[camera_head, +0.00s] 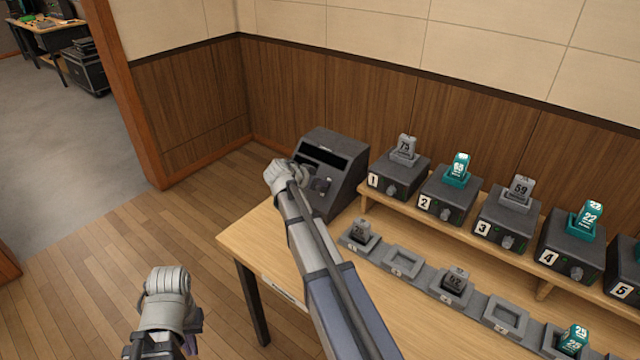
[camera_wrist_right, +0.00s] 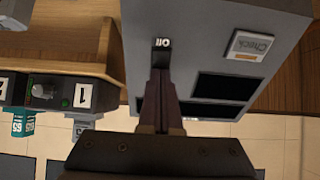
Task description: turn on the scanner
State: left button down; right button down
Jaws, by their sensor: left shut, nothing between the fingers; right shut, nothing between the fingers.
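The scanner appears to be the dark grey sloped console (camera_head: 336,165) at the left end of the table, with a black display window. In the right wrist view the console (camera_wrist_right: 213,45) is seen upside down, with a small black rocker or label (camera_wrist_right: 162,43) in white lettering, perhaps "Off", and a "Check" label. My right gripper (camera_wrist_right: 163,75) is shut and empty, its tips right at that black part; contact cannot be told. In the head view my right arm hides part of the console. My left gripper (camera_head: 192,336) is shut and empty, low left of the table.
Numbered dark boxes (camera_head: 451,206) holding grey or teal blocks stand on a raised wooden shelf right of the console. A grey strip of sockets (camera_head: 402,258), some filled, lies before them on the table (camera_head: 262,232). The floor (camera_head: 90,262) left is clear.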

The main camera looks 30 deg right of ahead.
jog(key=shift+w+d+f, duration=0.1)
jog(key=shift+d+f, duration=0.05)
jog(key=shift+d, duration=0.05)
jog(key=shift+r+p, duration=0.7)
jog(key=shift+r, duration=0.15)
